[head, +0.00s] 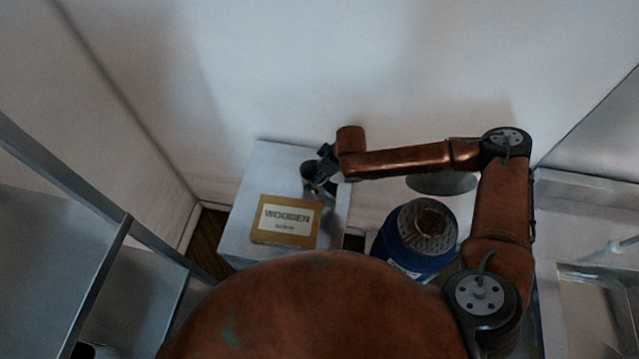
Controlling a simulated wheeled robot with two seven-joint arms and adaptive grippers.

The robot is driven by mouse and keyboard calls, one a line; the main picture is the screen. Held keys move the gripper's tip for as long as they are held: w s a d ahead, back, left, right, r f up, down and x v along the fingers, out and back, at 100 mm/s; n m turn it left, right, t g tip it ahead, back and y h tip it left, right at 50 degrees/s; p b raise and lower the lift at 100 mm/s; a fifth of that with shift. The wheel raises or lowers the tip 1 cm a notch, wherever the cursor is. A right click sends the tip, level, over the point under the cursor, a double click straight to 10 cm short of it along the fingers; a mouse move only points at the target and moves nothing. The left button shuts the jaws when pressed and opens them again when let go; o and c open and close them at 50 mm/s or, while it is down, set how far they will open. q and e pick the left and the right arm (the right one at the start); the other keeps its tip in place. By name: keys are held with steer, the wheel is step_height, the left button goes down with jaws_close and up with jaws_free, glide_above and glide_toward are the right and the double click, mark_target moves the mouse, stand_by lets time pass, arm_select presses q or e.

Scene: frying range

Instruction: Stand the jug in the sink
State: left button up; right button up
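A small dark grey metal vessel, which looks like the jug (309,171), stands at the right edge of a pale grey cabinet top (262,165). My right arm reaches across from the right, and my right gripper (321,171) is at the vessel, overlapping its right side. The fingers are small and dark here, so I cannot tell whether they are shut on it. A steel basin, seemingly the sink (597,312), shows at the far right and is cut off by the picture edge. My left gripper is not in view.
A brown box labelled "WOODEN" (286,240) lies in front of the vessel. A blue drum-like container (425,262) with a round top stands to the right, under my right arm. A grey disc (441,185) is behind it. Steel shelving (60,245) is on the left; white walls close the back.

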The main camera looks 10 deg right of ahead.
steer(key=x, duration=0.3)
steer(key=shift+s+d+f+p, duration=0.1)
steer(key=shift+s+f+p, duration=0.15)
steer(key=shift+f+p, duration=0.1)
steer(key=x, duration=0.2)
steer(key=shift+w+f, duration=0.15)
steer(key=shift+f, duration=0.25)
steer(key=shift+w+f, duration=0.1)
steer(key=shift+f, duration=0.3)
steer(key=shift+c, duration=0.4)
steer(key=c, duration=1)
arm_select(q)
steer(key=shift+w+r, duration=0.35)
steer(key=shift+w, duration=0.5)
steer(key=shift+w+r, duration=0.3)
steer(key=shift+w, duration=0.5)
arm_select(e)
steer(key=c, duration=0.3)
steer(key=shift+c, duration=0.2)
